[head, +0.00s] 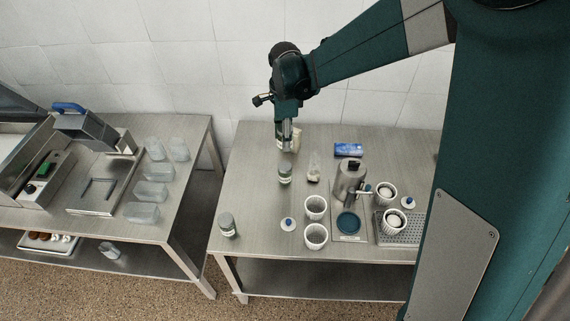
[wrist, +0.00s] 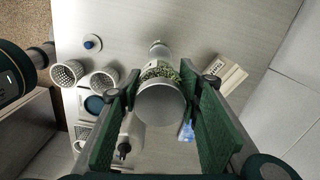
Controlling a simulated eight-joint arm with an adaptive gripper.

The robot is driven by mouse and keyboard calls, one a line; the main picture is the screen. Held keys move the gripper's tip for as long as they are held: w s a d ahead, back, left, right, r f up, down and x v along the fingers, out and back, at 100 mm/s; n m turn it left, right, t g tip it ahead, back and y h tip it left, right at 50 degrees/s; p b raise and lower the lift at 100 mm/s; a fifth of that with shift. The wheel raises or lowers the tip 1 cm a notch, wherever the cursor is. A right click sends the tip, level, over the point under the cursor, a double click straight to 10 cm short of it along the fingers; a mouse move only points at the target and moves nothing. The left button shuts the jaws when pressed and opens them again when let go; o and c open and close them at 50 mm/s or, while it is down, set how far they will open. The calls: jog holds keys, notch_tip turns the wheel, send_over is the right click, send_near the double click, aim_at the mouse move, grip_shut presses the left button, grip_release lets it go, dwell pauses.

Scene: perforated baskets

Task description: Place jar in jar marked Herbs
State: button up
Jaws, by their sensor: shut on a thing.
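My gripper (wrist: 160,92) is shut on a jar with a grey round lid (wrist: 160,104) and green flaky contents, its lid toward the wrist camera. In the head view my gripper (head: 287,136) hangs over the back left of the right table, with the held jar between its fingers. A second jar (head: 285,175) with a grey lid stands upright on the table just in front of it. In the wrist view what seems to be this jar (wrist: 159,49) shows just beyond the held one, partly hidden. A third jar (head: 227,224) stands at the front left corner. I cannot read a Herbs label.
White perforated baskets (head: 316,208) stand in the table's middle front, beside a small blue-topped item (head: 288,224). A metal pot (head: 349,181), a blue packet (head: 348,150) and a small clear item (head: 314,166) stand to the right. The left table (head: 180,190) holds clear containers. Table left is mostly free.

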jog(key=shift+f, duration=2.85)
jog(key=shift+f, duration=0.15)
jog(key=shift+f, duration=1.95)
jog(key=shift+f, duration=0.15)
jog(key=o, duration=1)
jog(key=shift+r, duration=0.2)
jog(key=shift+r, duration=6)
